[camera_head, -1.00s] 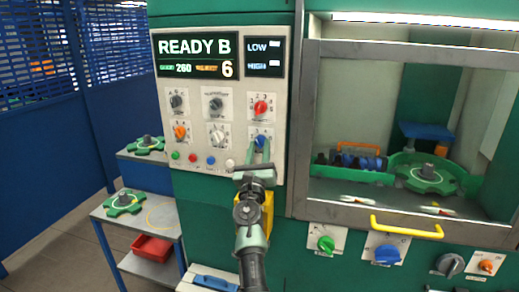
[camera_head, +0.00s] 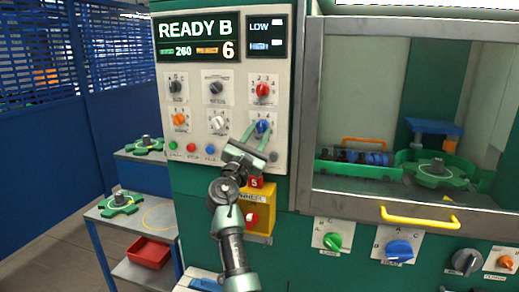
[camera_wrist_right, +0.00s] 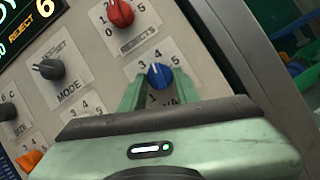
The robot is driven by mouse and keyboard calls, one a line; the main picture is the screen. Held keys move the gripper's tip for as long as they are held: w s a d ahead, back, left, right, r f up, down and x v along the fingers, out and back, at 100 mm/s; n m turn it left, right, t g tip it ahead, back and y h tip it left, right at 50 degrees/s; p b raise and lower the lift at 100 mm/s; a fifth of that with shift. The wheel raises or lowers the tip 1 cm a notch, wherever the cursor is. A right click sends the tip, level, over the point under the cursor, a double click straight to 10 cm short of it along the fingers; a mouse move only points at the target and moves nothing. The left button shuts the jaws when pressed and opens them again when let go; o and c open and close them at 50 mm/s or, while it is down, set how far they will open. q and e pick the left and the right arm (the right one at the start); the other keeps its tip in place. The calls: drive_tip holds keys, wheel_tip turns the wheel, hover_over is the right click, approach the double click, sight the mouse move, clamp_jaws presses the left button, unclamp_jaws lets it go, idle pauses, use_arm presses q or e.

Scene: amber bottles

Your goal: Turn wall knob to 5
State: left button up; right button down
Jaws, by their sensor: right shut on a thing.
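The blue knob (camera_head: 262,126) sits at the lower right of the grey control panel (camera_head: 278,160). The right wrist view shows this knob (camera_wrist_right: 159,75) with a numbered dial around it; its white mark points upward, and I cannot tell the exact number. My right gripper (camera_head: 263,131) reaches up from below with its two fingers on either side of the knob, shut on it. The gripper body is tilted relative to the panel. Its fingers also show in the right wrist view (camera_wrist_right: 160,85). My left gripper is not in view.
A red knob (camera_head: 262,91) is just above, a white knob (camera_head: 218,122) to the left. Push buttons line the panel's bottom. A yellow box (camera_head: 265,212) with a red button is below. A windowed cabinet with a yellow handle (camera_head: 412,217) stands to the right.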

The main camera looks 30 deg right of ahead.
drive_tip(key=m+g+b, duration=0.1)
drive_tip(key=m, duration=0.2)
drive_tip(key=m+g+b, duration=0.2)
drive_tip(key=m, duration=0.1)
drive_tip(key=m+g+b, duration=0.1)
drive_tip(key=m+b, duration=0.1)
drive_tip(key=m, duration=0.1)
drive_tip(key=shift+w+a+r+h, duration=0.15)
drive_tip(key=shift+w+a+h, duration=0.1)
drive_tip(key=shift+h, duration=0.15)
drive_tip(key=m, duration=0.1)
drive_tip(key=m+g, duration=0.1)
drive_tip(key=m, duration=0.1)
drive_tip(key=shift+r+g+b, duration=0.25)
drive_tip(key=shift+g+b, duration=0.05)
drive_tip(key=shift+b, duration=0.05)
drive_tip(key=shift+w+r+m+g+y+p, duration=0.1)
drive_tip(key=shift+m+g+y, duration=0.15)
drive_tip(key=shift+m, duration=0.4)
drive_tip(key=shift+s+r+m+g+y+p, duration=0.1)
drive_tip(key=shift+m+g+y+p, duration=0.1)
drive_tip(key=shift+m, duration=0.4)
drive_tip(key=shift+w+m+g+y+p, duration=0.1)
drive_tip(key=shift+m+g+y, duration=0.15)
drive_tip(key=shift+m, duration=0.4)
drive_tip(key=c, duration=1.2)
unclamp_jaws()
drive_tip(key=shift+o, duration=0.8)
drive_tip(key=shift+f, duration=0.1)
